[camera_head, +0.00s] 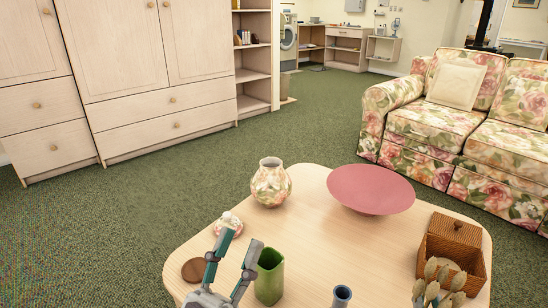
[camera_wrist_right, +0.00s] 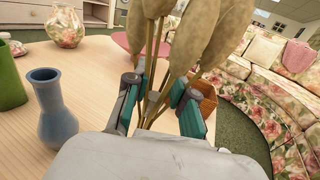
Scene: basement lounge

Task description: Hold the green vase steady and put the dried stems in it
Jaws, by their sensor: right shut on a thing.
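The green vase (camera_head: 269,277) stands upright near the front of the light wooden table (camera_head: 312,240). It also shows at the left edge of the right wrist view (camera_wrist_right: 11,84). My left gripper (camera_head: 238,247) is open and empty just left of the vase, its fingers apart. I cannot tell whether the nearer finger touches the vase. The dried stems (camera_head: 438,279), with pale tan heads, are at the lower right of the head view. In the right wrist view my right gripper (camera_wrist_right: 157,92) is shut on the dried stems (camera_wrist_right: 153,60), heads up. The stems' lower ends are hidden.
A blue vase (camera_head: 341,297) stands right of the green vase. A floral vase (camera_head: 270,184), a pink bowl (camera_head: 371,189), a wicker box (camera_head: 455,241), a brown disc (camera_head: 194,270) and a floral item (camera_head: 230,222) also occupy the table. The table's middle is clear.

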